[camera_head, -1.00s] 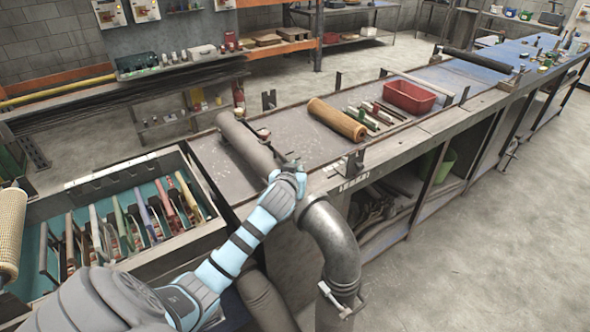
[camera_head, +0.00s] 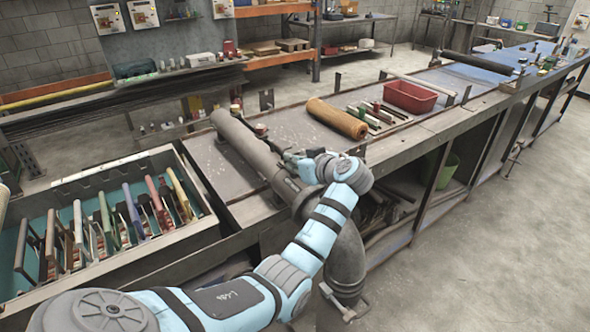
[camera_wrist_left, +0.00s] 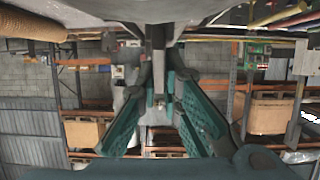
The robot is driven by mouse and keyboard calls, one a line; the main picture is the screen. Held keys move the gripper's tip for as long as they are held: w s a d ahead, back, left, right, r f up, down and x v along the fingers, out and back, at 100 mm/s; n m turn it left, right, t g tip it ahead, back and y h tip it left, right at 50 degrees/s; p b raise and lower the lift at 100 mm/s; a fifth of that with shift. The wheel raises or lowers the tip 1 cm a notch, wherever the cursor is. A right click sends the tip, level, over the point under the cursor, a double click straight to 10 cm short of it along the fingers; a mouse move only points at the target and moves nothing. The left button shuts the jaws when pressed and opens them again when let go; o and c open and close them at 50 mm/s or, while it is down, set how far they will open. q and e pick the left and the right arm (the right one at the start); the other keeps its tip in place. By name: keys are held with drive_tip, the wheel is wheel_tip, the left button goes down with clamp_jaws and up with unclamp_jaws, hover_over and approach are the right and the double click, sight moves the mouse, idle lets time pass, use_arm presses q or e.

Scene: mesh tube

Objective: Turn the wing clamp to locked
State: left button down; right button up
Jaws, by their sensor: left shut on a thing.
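The grey tube (camera_head: 248,145) lies along the near end of the bench, with a dark elbow pipe (camera_head: 347,255) curving down from its near end. My right gripper is not in view.
A tan roll (camera_head: 337,118) and a red bin (camera_head: 410,97) stand farther along the bench. An open drawer (camera_head: 190,238) with several coloured handles is at the left. A small metal handle (camera_head: 343,303) sticks out low on the elbow pipe. Open floor lies to the right.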

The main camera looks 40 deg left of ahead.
use_arm(q)
drive_tip(key=shift+f, duration=0.15)
drive_tip(key=shift+g, duration=0.3)
drive_tip(key=c, duration=2)
unclamp_jaws()
drive_tip(key=shift+o, duration=1.2)
drive_tip(key=shift+a+f, duration=0.1)
drive_tip(key=shift+a, duration=0.2)
drive_tip(key=shift+d, duration=0.1)
drive_tip(key=shift+d+r, duration=0.2)
drive_tip(key=shift+d, duration=0.1)
drive_tip(key=v, duration=1.1)
drive_tip(key=shift+s+d+r, duration=0.1)
drive_tip(key=shift+d, duration=0.05)
